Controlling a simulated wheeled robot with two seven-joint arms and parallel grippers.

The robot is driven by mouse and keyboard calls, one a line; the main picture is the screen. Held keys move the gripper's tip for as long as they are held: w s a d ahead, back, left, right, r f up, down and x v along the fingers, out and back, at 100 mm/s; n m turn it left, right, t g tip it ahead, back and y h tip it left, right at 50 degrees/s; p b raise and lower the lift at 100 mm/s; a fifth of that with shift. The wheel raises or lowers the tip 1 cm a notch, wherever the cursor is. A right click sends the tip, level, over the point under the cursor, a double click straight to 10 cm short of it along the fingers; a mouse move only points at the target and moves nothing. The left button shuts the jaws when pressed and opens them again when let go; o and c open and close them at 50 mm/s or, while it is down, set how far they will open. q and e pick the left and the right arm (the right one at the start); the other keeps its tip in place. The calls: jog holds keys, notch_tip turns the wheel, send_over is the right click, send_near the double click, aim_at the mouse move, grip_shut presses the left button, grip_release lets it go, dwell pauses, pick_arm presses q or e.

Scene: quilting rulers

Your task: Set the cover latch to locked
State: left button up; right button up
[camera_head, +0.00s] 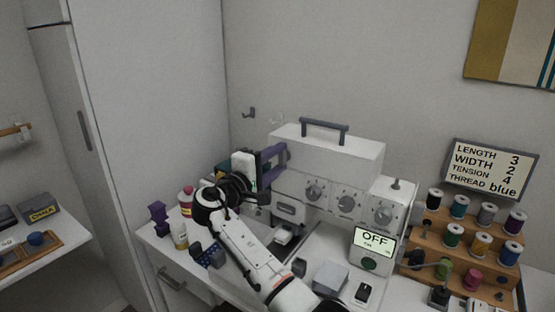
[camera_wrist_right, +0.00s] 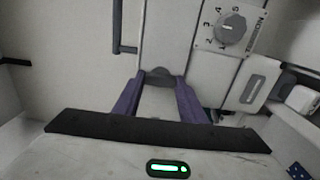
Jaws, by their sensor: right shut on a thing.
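The white sewing machine (camera_head: 325,160) stands on the table with a dark handle on top and dials on its front. My right gripper (camera_head: 279,160) reaches its left end, its purple fingers against the machine's side. In the right wrist view, the two purple fingers (camera_wrist_right: 160,88) close around a small dark grey piece (camera_wrist_right: 160,74) on the white cover, which looks like the cover latch. Most of this piece is hidden between the fingers, and I cannot read its setting. In the head view the latch is hidden by the gripper. My left gripper is not in view.
A display reading OFF (camera_head: 375,240) stands at the machine's front right. A wooden rack of thread spools (camera_head: 463,245) and a settings sign (camera_head: 488,168) are at the right. A purple object (camera_head: 158,218) and small bottles (camera_head: 180,236) stand left of my right arm.

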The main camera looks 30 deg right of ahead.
jog(key=o, duration=1.1)
jog(key=shift+c, duration=0.2)
jog(key=b+v, duration=0.2)
jog(key=v, duration=0.8)
jog(key=shift+a, duration=0.2)
